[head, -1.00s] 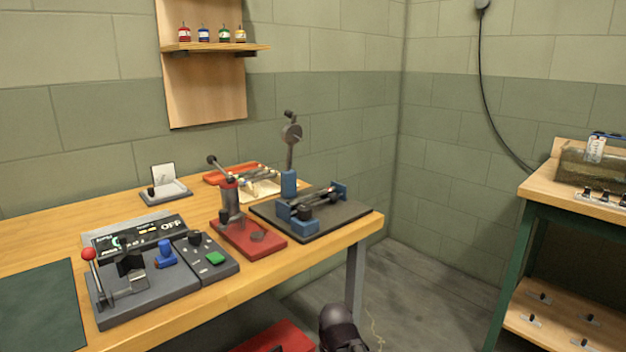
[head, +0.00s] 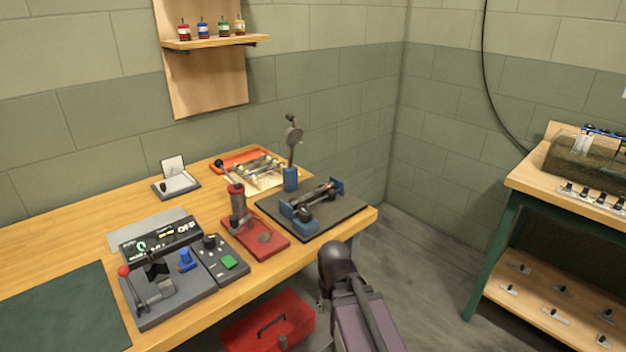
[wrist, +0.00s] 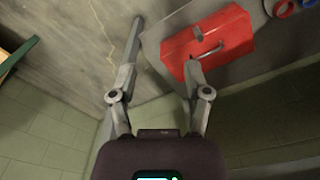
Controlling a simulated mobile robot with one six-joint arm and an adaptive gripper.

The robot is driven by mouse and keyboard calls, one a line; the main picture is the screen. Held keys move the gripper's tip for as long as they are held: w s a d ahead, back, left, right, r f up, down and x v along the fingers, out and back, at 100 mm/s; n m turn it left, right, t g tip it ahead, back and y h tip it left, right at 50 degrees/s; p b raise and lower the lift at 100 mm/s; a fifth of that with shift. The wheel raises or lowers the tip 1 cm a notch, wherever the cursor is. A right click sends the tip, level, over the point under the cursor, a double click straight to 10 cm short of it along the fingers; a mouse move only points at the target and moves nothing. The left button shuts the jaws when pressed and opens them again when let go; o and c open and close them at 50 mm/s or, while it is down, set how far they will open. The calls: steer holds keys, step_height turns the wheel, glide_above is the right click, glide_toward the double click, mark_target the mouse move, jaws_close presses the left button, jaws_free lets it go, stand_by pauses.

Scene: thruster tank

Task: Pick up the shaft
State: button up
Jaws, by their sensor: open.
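A thin dark shaft (head: 322,196) with a red mark near its far end appears to lie along the blue supports of a fixture on a dark plate (head: 345,214), near the bench's right end. Several small rods (head: 262,171) also lie on a pale mat behind it. I cannot tell for sure which one is the task's shaft. My gripper (wrist: 163,45) is open and empty in the wrist view, its two fingers spread above the floor. In the head view my arm is low, off the bench's front right edge, and hides most of the gripper. No shaft shows in the wrist view.
A dial gauge on a blue post (head: 292,160) stands behind the fixture. A red press (head: 240,215) and a control box (head: 180,270) stand to its left. A red toolbox (head: 268,322) is on the floor below; it also shows in the wrist view (wrist: 208,45).

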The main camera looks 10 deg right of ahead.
steer(key=w+r+m+p, duration=0.1)
steer(key=w+r+p, duration=0.2)
steer(key=r+p, duration=1.05)
steer(key=w+r+m+p, duration=0.1)
steer(key=w+r+p, duration=0.1)
steer(key=r+p, duration=1.15)
steer(key=w+r+m+p, duration=0.3)
steer(key=w+r+m, duration=0.1)
steer(key=w, duration=0.6)
steer(key=w+r+m+p, duration=0.3)
steer(key=w+m, duration=0.3)
steer(key=w, duration=0.3)
steer(key=shift+w+d+r, duration=0.3)
steer(key=shift+w+r, duration=0.05)
steer(key=shift+f, duration=0.15)
steer(key=b, duration=0.8)
glide_above(313, 192)
step_height(313, 192, down, 8)
steer(key=shift+d+f, duration=0.1)
steer(key=shift+f, duration=0.1)
steer(key=shift+f+b, duration=2.6)
steer(key=shift+b, duration=0.15)
